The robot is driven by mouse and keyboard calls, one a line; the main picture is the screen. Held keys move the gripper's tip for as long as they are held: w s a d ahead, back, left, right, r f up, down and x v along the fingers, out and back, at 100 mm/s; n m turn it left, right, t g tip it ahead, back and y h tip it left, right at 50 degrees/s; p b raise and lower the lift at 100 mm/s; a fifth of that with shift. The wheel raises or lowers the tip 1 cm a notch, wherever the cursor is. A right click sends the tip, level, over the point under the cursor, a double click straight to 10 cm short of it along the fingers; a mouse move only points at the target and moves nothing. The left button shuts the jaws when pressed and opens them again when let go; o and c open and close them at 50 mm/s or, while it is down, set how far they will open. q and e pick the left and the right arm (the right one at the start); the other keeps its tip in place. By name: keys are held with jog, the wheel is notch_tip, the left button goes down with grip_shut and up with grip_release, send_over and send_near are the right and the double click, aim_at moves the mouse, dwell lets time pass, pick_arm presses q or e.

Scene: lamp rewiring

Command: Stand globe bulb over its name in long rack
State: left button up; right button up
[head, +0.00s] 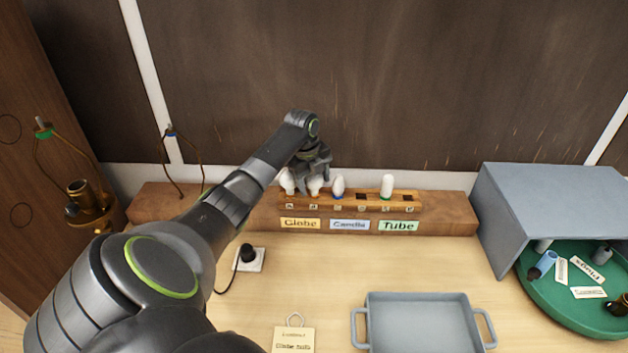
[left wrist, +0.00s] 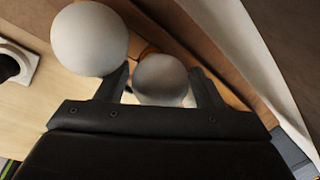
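A larger white globe bulb (left wrist: 90,38) is just outside one finger; a white bulb also stands at the rack's left end (head: 287,182). My right gripper is not in view.
A grey tray (head: 420,303), a green turntable (head: 560,301) under a grey cover (head: 550,195), and a socket (head: 249,260) are nearby.

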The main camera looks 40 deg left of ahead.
pick_arm(q)
jog(key=shift+o, duration=0.8)
jog(key=shift+r, duration=0.2)
jog(key=s+r+b, duration=0.2)
jog(key=s+r, duration=0.1)
jog(key=r, duration=1.3)
jog(key=shift+a+r, duration=0.4)
jog(key=shift+a, duration=0.05)
jog(key=shift+f, duration=0.1)
